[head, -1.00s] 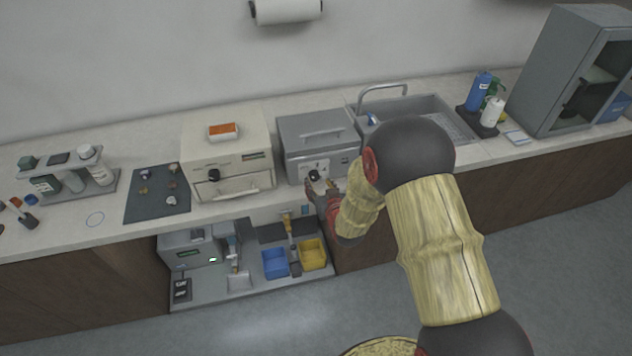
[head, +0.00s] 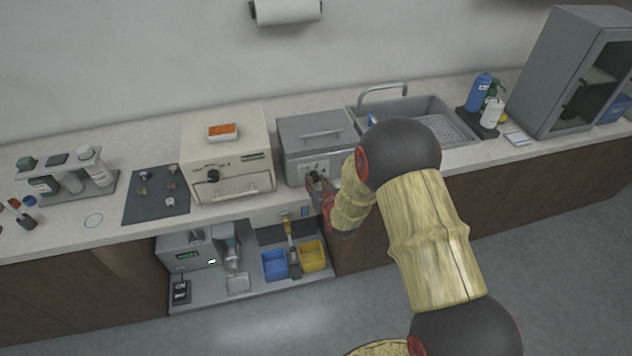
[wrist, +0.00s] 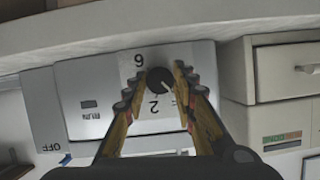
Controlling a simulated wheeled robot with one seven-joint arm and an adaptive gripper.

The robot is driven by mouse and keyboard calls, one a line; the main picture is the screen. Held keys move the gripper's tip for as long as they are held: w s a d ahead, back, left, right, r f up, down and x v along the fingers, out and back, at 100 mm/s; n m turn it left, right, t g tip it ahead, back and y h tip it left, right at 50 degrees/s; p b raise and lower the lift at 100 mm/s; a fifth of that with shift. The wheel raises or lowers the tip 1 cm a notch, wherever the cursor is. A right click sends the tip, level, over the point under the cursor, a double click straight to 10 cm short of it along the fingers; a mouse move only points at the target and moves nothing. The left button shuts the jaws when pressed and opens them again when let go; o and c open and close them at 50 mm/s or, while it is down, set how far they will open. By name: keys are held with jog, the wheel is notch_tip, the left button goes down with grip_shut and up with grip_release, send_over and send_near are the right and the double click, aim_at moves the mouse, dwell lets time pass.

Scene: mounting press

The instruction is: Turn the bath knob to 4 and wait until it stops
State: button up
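The grey bath (head: 304,130) with a lidded top and handle stands on the counter, its front panel facing me. Its round black knob (wrist: 160,80) shows in the wrist view on a pale dial plate, with the digits 6 and 2 readable beside it. Which number the knob points at is too small to tell. My gripper (wrist: 160,77) is open, with one finger on each side of the knob and a narrow gap showing on both sides. In the head view my gripper (head: 318,184) is at the bath's front and partly covers the knob.
A cream oven-like box (head: 225,150) stands close on the left of the bath. The sink (head: 440,105) with its tap is on the right. A lower shelf holds a blue bin (head: 275,264), a yellow bin (head: 313,257) and a grey machine.

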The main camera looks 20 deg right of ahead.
jog(key=c, duration=0.6)
jog(key=m+y+b, duration=0.1)
jog(key=m+y, duration=0.1)
jog(key=m, duration=0.1)
jog(key=shift+d+f+m+y+b, duration=0.1)
jog(key=shift+d+m+y+b, duration=0.1)
jog(key=shift+m+y+b, duration=0.15)
jog(key=m+y, duration=0.1)
jog(key=m, duration=0.1)
jog(key=m+t+y, duration=0.1)
jog(key=m, duration=0.1)
jog(key=shift+d+f+m+b, duration=0.1)
jog(key=shift+f+m+b, duration=0.05)
jog(key=shift+m+b, duration=0.15)
jog(key=m+t+y, duration=0.1)
jog(key=m, duration=0.1)
jog(key=m+t+b, duration=0.1)
jog(key=m, duration=0.2)
jog(key=shift+f+y, duration=0.15)
jog(key=shift+y, duration=0.2)
jog(key=m+t+b, duration=0.1)
jog(key=m, duration=0.2)
jog(key=m+t+b, duration=0.1)
jog(key=m, duration=0.2)
jog(key=shift+f+m+t, duration=0.1)
jog(key=shift+m+t, duration=0.15)
jog(key=shift+t, duration=0.05)
jog(key=o, duration=1.1)
